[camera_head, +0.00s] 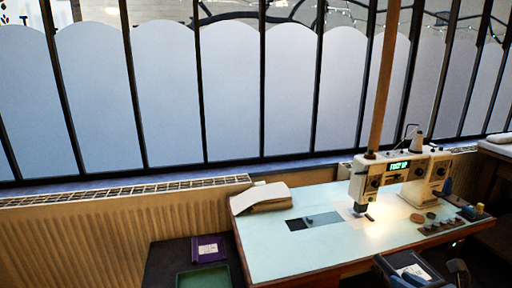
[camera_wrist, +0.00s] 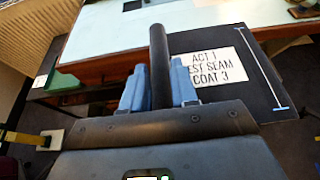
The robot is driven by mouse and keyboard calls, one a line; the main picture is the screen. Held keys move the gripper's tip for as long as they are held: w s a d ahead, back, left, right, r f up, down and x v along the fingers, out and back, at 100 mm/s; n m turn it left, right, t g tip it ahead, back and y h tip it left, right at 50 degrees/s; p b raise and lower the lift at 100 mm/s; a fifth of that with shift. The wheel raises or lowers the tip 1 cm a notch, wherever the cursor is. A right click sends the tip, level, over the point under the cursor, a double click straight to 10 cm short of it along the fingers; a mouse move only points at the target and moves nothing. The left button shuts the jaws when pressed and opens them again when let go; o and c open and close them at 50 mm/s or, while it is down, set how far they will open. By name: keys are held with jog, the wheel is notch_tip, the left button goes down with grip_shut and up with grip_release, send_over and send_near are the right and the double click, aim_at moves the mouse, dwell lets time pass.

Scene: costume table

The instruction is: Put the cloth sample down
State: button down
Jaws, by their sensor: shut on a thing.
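The cloth sample (camera_wrist: 265,95) is a dark flat panel with a white label reading "ACT 1", a partly hidden line and "COAT 3", and a pale line down its right side. A dark round bar along its left side stands between the two blue fingers of my gripper (camera_wrist: 159,90). My gripper is shut on this bar, which appears to belong to the sample. The panel hides part of what lies below it. In the head view the sample's white label (camera_head: 412,273) shows at the lower right, in front of the sewing table's near edge.
The pale sewing table (camera_head: 270,255) carries a lit sewing machine (camera_head: 395,170), a cream covered object (camera_head: 260,197) and small round items at right. A dark side surface at left holds a purple packet (camera_head: 208,249) and a green tray (camera_head: 203,278). Bare tabletop lies left of the machine.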

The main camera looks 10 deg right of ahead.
jog(key=s+a+f, duration=0.2)
jog(key=a+f, duration=0.4)
jog(key=a, duration=0.5)
jog(key=s+a+f, duration=0.1)
jog(key=a+f, duration=0.4)
jog(key=a, duration=0.7)
jog(key=shift+s+f, duration=0.4)
